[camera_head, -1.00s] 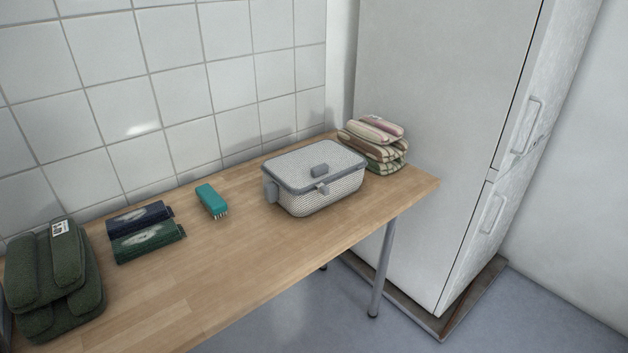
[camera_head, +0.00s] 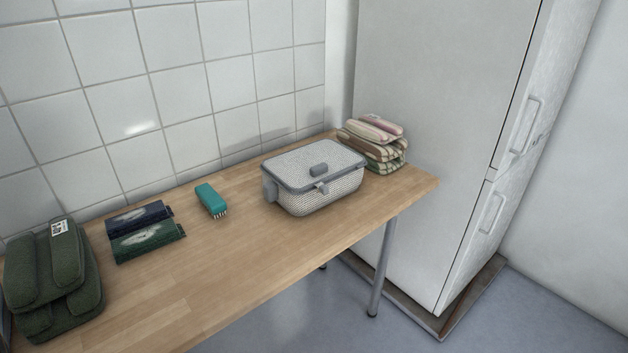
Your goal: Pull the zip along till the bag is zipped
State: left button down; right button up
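A light grey, box-shaped bag (camera_head: 318,193) with a dark grey rim sits on the wooden table (camera_head: 262,262), towards its right end. I cannot tell which of these is the zip pull, or how far the zip is closed. Neither of my grippers is in view.
A teal brush (camera_head: 211,200), dark rolled packs (camera_head: 147,238) and a dark green folded bundle (camera_head: 52,275) lie to the left. Striped folded cloths (camera_head: 376,145) are stacked behind the bag's right end. A tall white fridge (camera_head: 435,120) stands right. The table's front strip is clear.

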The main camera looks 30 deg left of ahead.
aim_at(322, 188)
jog(key=z, duration=1.35)
jog(key=i, duration=1.05)
jog(key=u, duration=1.95)
